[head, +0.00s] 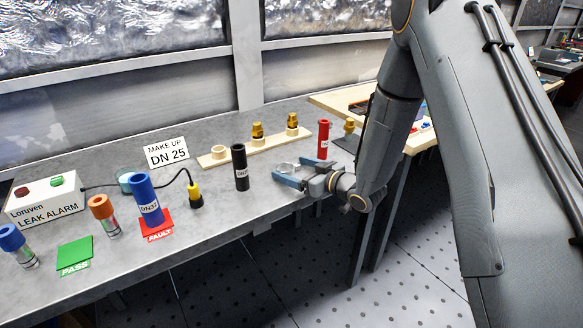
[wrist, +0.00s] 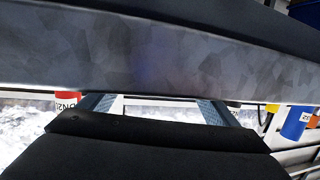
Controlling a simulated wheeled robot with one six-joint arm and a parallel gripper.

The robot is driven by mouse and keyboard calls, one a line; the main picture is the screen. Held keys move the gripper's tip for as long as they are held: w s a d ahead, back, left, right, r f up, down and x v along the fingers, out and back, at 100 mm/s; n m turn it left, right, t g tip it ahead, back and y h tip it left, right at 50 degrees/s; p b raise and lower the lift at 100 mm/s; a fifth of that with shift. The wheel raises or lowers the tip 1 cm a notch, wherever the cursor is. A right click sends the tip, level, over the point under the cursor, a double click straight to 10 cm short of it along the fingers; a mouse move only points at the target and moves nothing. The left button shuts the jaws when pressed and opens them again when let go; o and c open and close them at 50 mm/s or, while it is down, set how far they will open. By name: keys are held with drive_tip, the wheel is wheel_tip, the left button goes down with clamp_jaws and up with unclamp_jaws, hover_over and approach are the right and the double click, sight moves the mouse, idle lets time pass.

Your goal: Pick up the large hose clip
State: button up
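A pale, silvery ring that looks like the large hose clip (head: 286,167) is low at the bench top in the head view, right of the black DN-marked hose. My gripper (head: 291,172) is low over the bench, its two blue fingers spread on either side of the ring. I cannot tell whether they touch it. In the wrist view my gripper (wrist: 155,101) shows its fingers wide apart, with the grey bench edge close beyond. The clip cannot be made out there.
The black hose (head: 240,167) stands just left of my gripper, and a red hose (head: 323,139) stands behind it. A wooden rack (head: 233,155) with brass fittings lies at the back.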

drive_tip(key=c, duration=1.1)
drive_tip(key=shift+r, duration=0.1)
